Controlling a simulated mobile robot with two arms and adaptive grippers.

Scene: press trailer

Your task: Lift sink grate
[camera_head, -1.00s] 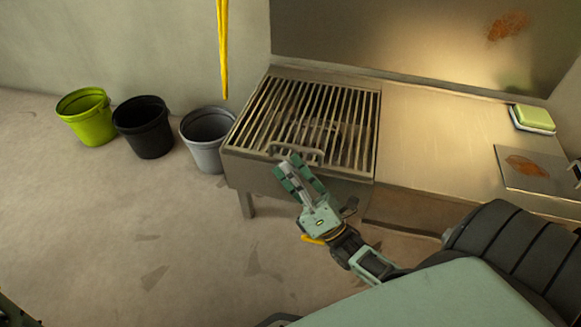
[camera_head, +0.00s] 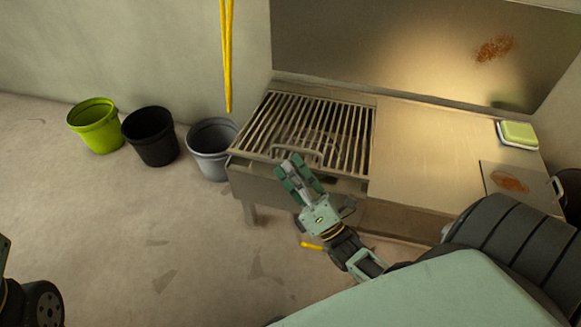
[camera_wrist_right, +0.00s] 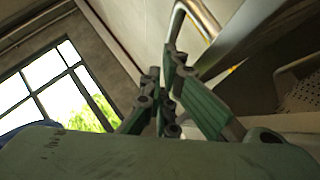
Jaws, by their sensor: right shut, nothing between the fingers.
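The sink grate (camera_head: 262,125), a row of dark metal bars, covers the left end of the metal counter in the head view. Its curved handle (camera_head: 317,147) stands at the front edge. My right gripper (camera_head: 291,165) is just in front of that edge, with its green fingertips close below the handle's left end. The fingers are shut and empty; I cannot tell whether they touch the handle. In the right wrist view the gripper fingers (camera_wrist_right: 170,100) are together, below a bent metal bar (camera_wrist_right: 190,20). My left gripper is not in view.
Green (camera_head: 95,128), black (camera_head: 150,138) and grey (camera_head: 210,152) buckets stand left of the sink. A yellow strip (camera_head: 227,60) hangs above. The counter (camera_head: 430,150) is mostly bare, with a green sponge (camera_head: 518,133) and a rust-stained plate (camera_head: 512,180) at right.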

